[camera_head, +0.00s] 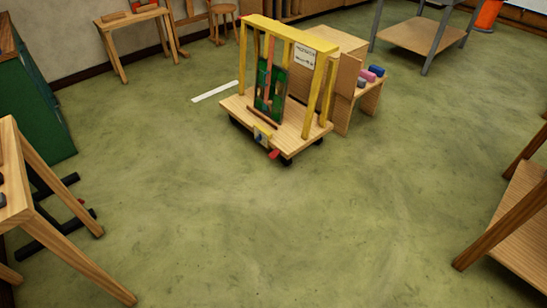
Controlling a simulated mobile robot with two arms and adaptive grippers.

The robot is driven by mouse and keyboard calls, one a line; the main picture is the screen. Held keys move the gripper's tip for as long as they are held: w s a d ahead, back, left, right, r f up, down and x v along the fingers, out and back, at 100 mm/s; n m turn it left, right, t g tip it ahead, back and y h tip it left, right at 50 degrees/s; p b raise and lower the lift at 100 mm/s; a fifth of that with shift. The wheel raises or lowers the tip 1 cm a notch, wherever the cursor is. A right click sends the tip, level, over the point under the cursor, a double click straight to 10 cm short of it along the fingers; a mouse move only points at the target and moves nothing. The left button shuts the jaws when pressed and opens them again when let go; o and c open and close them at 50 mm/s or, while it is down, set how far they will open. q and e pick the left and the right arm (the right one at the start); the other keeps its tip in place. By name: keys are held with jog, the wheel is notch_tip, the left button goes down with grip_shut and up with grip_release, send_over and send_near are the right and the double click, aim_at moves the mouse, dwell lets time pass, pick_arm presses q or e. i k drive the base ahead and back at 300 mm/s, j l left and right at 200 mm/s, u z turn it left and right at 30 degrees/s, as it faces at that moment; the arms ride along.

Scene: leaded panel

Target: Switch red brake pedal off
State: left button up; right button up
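A small red brake pedal (273,154) sticks out at the front lower edge of a wheeled wooden cart (295,125). It is too small to tell whether it is pressed or raised. A small yellow part (262,136) sits just beside it on the cart's front edge. The cart bears a yellow frame (290,32) with a dark green panel (270,88) standing inside it. Neither of my grippers is in view.
A wooden bench with coloured blocks (372,75) stands right behind the cart. A white strip (214,91) lies on the floor left of it. Wooden tables stand at the left (62,235) and right (510,225) edges. The green floor before the cart is clear.

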aim_at(274, 154)
jog(key=i+j, duration=0.1)
jog(key=j, duration=0.15)
jog(key=i+j+z, duration=0.1)
jog(key=j, duration=0.15)
jog(key=i+u, duration=0.1)
jog(key=i, duration=1.1)
jog(key=i+u, duration=0.1)
jog(key=i, duration=1.15)
